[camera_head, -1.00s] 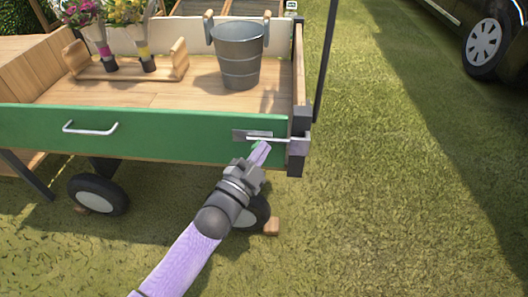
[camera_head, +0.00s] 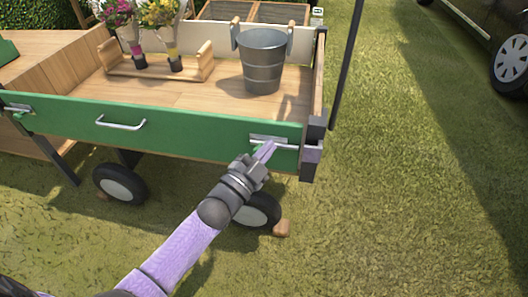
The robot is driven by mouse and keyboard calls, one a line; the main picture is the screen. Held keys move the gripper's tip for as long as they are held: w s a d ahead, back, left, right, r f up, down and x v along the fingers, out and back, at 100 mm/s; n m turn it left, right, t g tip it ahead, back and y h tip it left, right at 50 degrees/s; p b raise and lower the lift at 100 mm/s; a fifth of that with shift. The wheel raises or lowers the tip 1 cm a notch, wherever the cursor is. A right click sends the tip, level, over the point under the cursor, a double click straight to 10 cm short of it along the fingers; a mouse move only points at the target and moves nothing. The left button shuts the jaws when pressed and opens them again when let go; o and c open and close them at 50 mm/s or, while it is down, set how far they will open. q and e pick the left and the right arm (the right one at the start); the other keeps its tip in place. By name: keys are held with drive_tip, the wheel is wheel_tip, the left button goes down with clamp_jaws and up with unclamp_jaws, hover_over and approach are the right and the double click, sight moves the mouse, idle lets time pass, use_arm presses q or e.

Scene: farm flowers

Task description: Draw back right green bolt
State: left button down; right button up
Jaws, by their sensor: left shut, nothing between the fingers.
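The right bolt (camera_head: 288,147) is a thin silver bar on a small plate at the right end of the green drop panel (camera_head: 190,132). Its bar runs right to the bracket on the dark corner post (camera_head: 313,130) of the wooden cart. My left gripper (camera_head: 266,150) is at the bolt's left part, in front of the panel. Its fingers are shut with nothing seen between them, and they hide part of the bolt. I cannot tell whether they touch it. My right gripper is out of view.
A second bolt (camera_head: 17,108) is at the panel's left end, and a silver handle (camera_head: 121,123) is between. A metal bucket (camera_head: 263,62) and a wooden flower holder (camera_head: 158,68) stand on the cart. Open grass (camera_head: 420,200) lies to the right; a vehicle (camera_head: 510,55) is at top right.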

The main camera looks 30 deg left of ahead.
use_arm(q)
drive_tip(key=p+v, duration=0.3)
drive_tip(key=v, duration=0.6)
drive_tip(key=shift+s+d+r, duration=0.15)
drive_tip(key=shift+s+d, duration=0.05)
drive_tip(key=shift+s, duration=0.3)
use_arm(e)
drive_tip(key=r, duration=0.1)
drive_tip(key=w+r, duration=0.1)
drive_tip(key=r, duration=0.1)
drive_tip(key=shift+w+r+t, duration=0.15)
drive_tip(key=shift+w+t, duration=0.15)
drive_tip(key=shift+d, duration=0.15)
